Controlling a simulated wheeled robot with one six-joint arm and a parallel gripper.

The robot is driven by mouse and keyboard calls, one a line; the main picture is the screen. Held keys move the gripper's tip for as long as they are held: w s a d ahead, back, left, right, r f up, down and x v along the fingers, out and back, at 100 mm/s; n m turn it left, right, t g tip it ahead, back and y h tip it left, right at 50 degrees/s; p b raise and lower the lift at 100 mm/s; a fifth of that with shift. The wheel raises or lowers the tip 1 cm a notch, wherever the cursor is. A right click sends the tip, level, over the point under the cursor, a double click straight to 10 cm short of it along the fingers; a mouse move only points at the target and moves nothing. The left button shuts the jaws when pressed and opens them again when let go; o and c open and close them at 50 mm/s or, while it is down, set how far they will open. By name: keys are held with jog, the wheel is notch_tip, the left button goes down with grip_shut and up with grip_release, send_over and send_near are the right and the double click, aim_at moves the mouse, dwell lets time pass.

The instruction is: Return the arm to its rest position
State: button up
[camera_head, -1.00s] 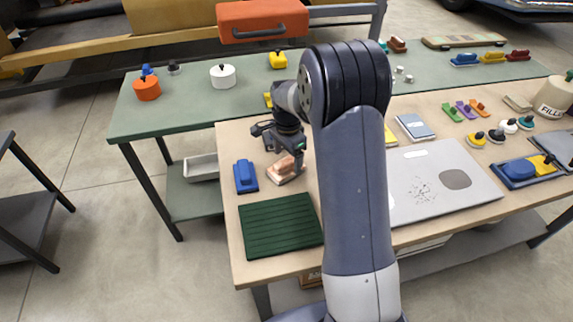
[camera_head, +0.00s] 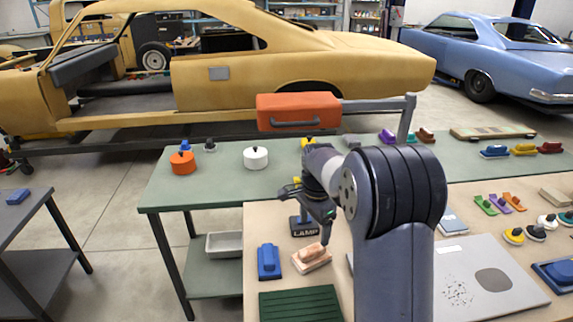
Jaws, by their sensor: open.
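My arm (camera_head: 395,225) rises from the bottom of the view and bends over at a dark ribbed elbow. It reaches down to my gripper (camera_head: 308,214) above the left part of the near wooden-topped table (camera_head: 255,220). The gripper's dark jaws are open, with nothing seen between them. One finger hangs in front of the table, just above and behind a tan and pink block (camera_head: 312,258) in this view. Whether its tip touches the block is hard to tell. A dark block marked LAMP (camera_head: 304,227) shows just below the jaws.
A blue block (camera_head: 268,262) and green ridged mat (camera_head: 300,304) lie near the gripper. A grey panel (camera_head: 480,265) lies right. Car shells stand beyond.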

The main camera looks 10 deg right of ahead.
aim_at(312, 249)
notch_tip(312, 249, down, 11)
jog(key=shift+f+p, duration=0.1)
jog(key=shift+p, duration=0.6)
